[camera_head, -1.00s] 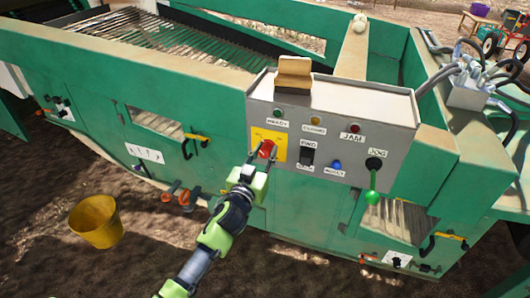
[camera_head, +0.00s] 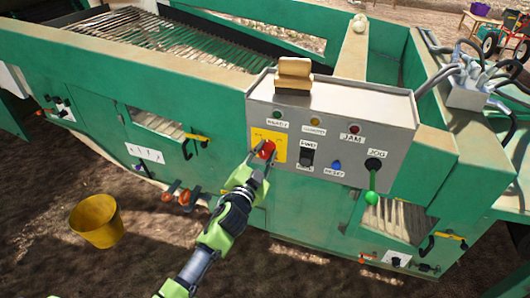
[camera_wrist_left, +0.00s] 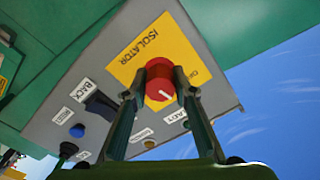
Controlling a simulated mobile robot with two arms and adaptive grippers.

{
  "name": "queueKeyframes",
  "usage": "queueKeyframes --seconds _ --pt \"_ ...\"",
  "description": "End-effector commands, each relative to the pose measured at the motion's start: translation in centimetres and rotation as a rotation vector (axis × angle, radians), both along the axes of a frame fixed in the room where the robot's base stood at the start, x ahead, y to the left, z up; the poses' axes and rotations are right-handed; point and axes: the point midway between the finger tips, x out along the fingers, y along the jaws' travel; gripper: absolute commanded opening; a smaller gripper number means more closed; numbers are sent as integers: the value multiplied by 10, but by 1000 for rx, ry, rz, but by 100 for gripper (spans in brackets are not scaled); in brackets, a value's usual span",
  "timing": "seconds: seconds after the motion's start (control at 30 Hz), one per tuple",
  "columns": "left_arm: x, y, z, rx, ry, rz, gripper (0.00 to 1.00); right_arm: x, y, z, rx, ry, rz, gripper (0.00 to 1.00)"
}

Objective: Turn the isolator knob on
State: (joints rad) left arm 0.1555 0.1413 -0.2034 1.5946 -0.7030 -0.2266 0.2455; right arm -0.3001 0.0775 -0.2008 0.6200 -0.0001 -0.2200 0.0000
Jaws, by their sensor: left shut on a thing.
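The isolator knob (camera_head: 266,148) is red and sits on a yellow plate (camera_head: 279,152) at the left of the grey control panel (camera_head: 340,118). In the left wrist view the knob (camera_wrist_left: 159,84) shows a white mark pointing toward the lower right of its face, and the plate reads "ISOLATOR" (camera_wrist_left: 138,45). My left gripper (camera_head: 260,158) is at the knob, with one finger on each side of it. In the left wrist view its fingers (camera_wrist_left: 158,92) are closed on the knob's sides. My right gripper is not in view.
The panel also bears a black switch (camera_head: 306,156), a blue button (camera_head: 336,164), a green-tipped jog lever (camera_head: 373,180) and several lamps. A tan block (camera_head: 294,72) sits on the panel's top. A yellow bucket (camera_head: 96,220) stands on the soil at left.

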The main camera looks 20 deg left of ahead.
Motion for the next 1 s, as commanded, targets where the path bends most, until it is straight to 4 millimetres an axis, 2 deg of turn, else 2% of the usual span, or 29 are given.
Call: queueKeyframes --seconds 0.6,1.0 --pt "0 0 0 586 -19 -1 4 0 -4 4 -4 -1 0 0" --pt "0 0 -1 867 -28 -2 4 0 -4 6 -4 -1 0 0"
